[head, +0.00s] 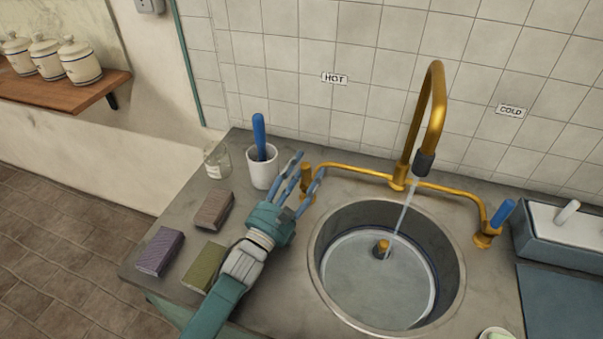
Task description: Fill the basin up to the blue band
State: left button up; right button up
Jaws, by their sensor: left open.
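The round metal basin (316,262) is set in the counter. Pale water (370,290) stands in it, below the rim, and a dark bluish strip of inner wall (446,258) shows above the water. A thin stream (401,218) runs from the brass spout (437,100) into the basin. A small brass piece (381,248) stands up in the water near the stream. The cold tap's blue lever (503,212) is at the right. My left gripper (305,176) is open, its fingers beside the hot-side brass tap (307,170), which they partly cover. My right gripper is out of view.
A white cup (262,170) with a blue-handled tool and a glass jar (216,161) stand behind my left gripper. Three sponge-like blocks (214,209) lie left of my arm. A blue-grey box (560,238) stands at the right. HOT (334,78) and COLD (511,110) labels are on the wall.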

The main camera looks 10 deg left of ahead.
pick_arm(q)
jog(key=s+a, duration=0.5)
jog(key=s, duration=0.7)
jog(key=shift+f, duration=0.15)
jog(key=shift+s, duration=0.1)
jog(key=shift+c, duration=0.5)
